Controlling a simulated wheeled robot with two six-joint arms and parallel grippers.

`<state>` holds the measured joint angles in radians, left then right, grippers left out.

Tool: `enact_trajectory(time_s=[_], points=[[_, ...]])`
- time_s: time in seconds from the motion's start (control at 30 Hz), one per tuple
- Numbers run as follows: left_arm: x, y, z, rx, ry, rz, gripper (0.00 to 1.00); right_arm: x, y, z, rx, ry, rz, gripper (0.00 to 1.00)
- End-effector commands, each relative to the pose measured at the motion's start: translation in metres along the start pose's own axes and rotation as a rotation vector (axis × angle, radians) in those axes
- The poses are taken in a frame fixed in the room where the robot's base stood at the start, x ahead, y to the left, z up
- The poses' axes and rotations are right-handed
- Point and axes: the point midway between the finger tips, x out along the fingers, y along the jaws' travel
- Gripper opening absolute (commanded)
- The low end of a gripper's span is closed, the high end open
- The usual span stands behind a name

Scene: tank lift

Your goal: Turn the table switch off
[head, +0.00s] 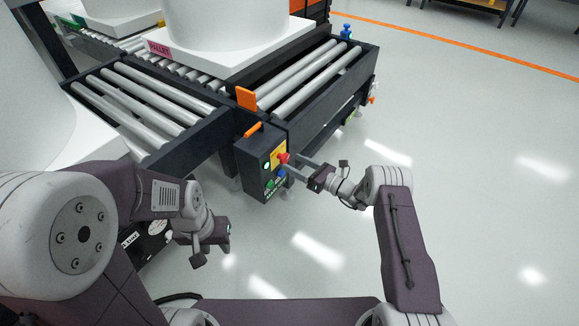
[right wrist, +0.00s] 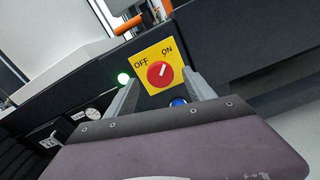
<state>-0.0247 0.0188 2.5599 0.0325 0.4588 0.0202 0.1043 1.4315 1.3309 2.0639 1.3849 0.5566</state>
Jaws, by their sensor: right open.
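The table switch is a red round knob (right wrist: 160,73) on a yellow plate marked OFF and ON. Its white mark points toward ON in the right wrist view. In the head view the knob (head: 283,158) is on the dark control box (head: 256,165) at the table's corner. My right gripper (head: 300,168) is open in front of the box. In the right wrist view its two fingers stand on either side of the knob, with visible gaps; contact cannot be told. My left gripper (head: 213,246) hangs away from the box at lower left, holding nothing visible.
An orange handle (head: 253,129) is on top of the box. The roller table (head: 318,75) bears a white pallet and tank behind. Open floor (head: 480,170) is at the right.

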Motion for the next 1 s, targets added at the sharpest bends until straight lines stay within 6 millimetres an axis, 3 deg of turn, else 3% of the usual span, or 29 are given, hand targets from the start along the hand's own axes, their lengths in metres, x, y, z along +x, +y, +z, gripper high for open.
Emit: enact_trajectory(time_s=[0.03,0.2,0.47,0.7,1.0], points=[[0.011,0.0,0.001,0.0,0.0,0.0,0.36,0.009,0.0,-0.005,-0.003,-0.001,0.003,0.63],[0.019,0.0,0.002,0.0,0.0,0.0,0.36,0.027,0.0,-0.002,-0.001,0.0,0.002,0.63],[0.018,0.0,0.002,0.0,0.0,0.0,0.36,0.029,0.0,0.001,0.0,0.0,0.0,0.63],[0.018,0.0,0.002,0.0,0.0,0.0,0.36,0.029,0.0,0.001,0.0,0.0,0.0,0.0],[0.017,0.0,0.002,0.0,0.0,0.0,0.36,0.028,0.0,0.0,-0.041,0.001,0.0,0.0]])
